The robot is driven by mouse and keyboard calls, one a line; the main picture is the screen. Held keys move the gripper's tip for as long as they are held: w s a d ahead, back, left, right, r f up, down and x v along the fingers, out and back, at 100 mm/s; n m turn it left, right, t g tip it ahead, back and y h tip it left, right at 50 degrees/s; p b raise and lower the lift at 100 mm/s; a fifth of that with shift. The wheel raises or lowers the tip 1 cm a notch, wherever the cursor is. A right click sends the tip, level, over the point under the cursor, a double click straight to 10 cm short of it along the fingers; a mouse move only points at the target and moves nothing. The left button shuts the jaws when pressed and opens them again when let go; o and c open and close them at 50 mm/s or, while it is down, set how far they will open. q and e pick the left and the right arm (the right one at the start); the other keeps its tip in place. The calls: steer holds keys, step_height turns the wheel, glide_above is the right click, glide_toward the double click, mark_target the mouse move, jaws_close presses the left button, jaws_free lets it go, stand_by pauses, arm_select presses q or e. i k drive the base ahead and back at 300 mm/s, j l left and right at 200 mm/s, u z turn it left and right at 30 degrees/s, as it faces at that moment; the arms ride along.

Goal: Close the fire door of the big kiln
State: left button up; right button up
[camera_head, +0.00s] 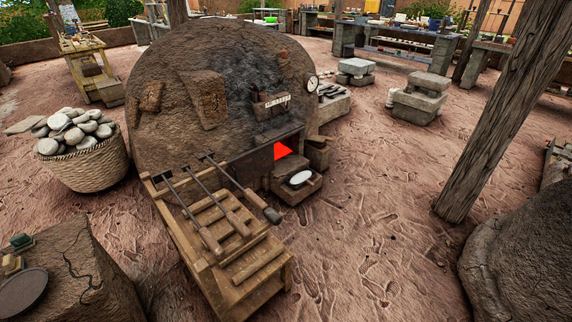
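The big kiln (175,85), a rounded brown mud dome with dark soot on its front right, stands left of the middle. A dark rectangular area (250,168) lies low on its front, partly hidden by tools and a wooden rack. I cannot tell whether this is the fire door or an opening, nor whether the door is open. A red arrow-like marker (283,151) shows at its right part. A round white dial (312,83) is on the kiln's right side. Neither of my grippers is in view.
A wooden rack (245,285) with long-handled tools stands before the kiln. A stone block with a white dish (300,178) is beside it. A basket of stones (80,165) is at left. A wooden post (505,110) stands right. Open ground lies between rack and post.

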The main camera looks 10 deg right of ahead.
mark_target(245, 170)
steer(key=z, duration=0.15)
steer(key=i+l, duration=0.2)
steer(key=l, duration=0.15)
steer(key=i+l+u, duration=0.1)
steer(key=l, duration=0.25)
steer(key=i+l, duration=0.45)
steer(key=l, duration=0.35)
steer(key=i+l+u, duration=0.1)
steer(key=l, duration=0.25)
steer(key=i+l, duration=0.15)
steer(key=i, duration=0.3)
steer(key=i+l+u, duration=0.15)
steer(key=i, duration=0.35)
steer(key=i+l, duration=0.25)
steer(key=i, duration=0.2)
steer(key=i+l+u, duration=0.1)
steer(key=i, duration=0.35)
steer(key=l, duration=0.1)
